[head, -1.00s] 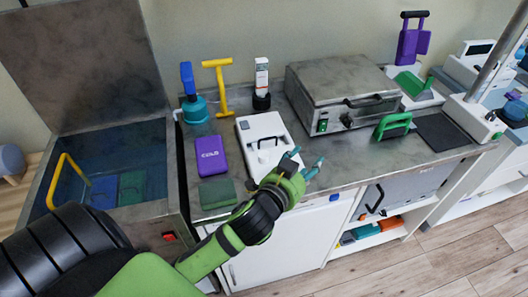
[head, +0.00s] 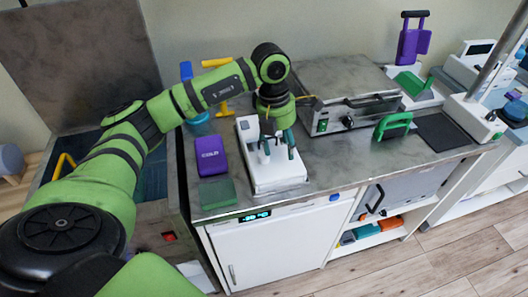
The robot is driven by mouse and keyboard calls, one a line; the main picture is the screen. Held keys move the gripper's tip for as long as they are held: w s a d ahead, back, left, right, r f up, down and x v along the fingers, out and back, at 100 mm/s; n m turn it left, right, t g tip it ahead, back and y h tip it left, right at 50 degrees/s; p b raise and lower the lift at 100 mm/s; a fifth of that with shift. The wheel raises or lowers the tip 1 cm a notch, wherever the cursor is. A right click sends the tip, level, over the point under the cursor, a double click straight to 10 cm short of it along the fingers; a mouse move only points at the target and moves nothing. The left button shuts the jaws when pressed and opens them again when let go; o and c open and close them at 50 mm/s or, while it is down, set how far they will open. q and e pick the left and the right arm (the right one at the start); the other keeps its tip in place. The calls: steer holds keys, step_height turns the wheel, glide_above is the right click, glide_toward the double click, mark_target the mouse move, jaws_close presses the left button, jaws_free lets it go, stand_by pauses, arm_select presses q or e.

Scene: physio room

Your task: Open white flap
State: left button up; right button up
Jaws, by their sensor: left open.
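The white unit with the white flap (head: 270,180) sits on the counter, left of the middle of the head view. Its pale front part is bare, and its upper part, where the dark handle is, is largely covered by my gripper. My left gripper (head: 277,148) hangs over it from above, fingers pointing down around the handle area. The fingers are apart. I cannot tell whether they touch the handle. I see no clear gap showing the flap raised. My right gripper is not in view.
A purple cold pack (head: 211,156) and a green pad (head: 217,193) lie left of the unit. A grey metal box (head: 345,80) stands to the right, close to my wrist. A white cabinet door (head: 265,250) is below the counter.

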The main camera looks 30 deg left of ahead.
arm_select(q)
steer(key=shift+n+y, duration=0.3)
steer(key=shift+y, duration=0.6)
steer(key=a, duration=0.3)
steer(key=a+r, duration=0.1)
steer(key=shift+s+a, duration=0.2)
steer(key=shift+s, duration=0.05)
steer(key=shift+a+f+p, duration=0.15)
steer(key=shift+f+p, duration=0.15)
step_height(320, 180, down, 5)
steer(key=shift+r+p, duration=0.1)
steer(key=shift+p, duration=0.7)
steer(key=shift+f, duration=0.7)
jaws_close()
